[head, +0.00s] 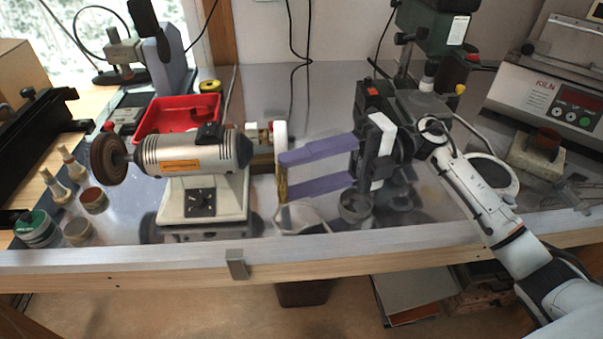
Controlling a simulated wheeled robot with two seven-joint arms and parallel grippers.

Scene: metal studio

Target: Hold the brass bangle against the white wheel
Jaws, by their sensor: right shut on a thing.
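The polishing motor (195,153) stands on the bench with a brown wheel on its left end and the white wheel (280,135) on its right end. The white wheel shows nearly edge-on. My right gripper (283,176) reaches in from the right with its long purple fingers pointing left. It is shut on the brass bangle (283,184), which shows as a thin yellowish edge between the fingertips. The bangle is at the lower part of the white wheel; I cannot tell whether they touch. The upper finger overlaps the wheel's lower edge in the view. My left gripper is not in view.
A red tray (177,117) stands behind the motor. Several small tins and brushes stand at the left. A small round dish (355,206) sits below my right gripper. A kiln (560,95) is at the back right. A clamp (236,263) is on the bench's front edge.

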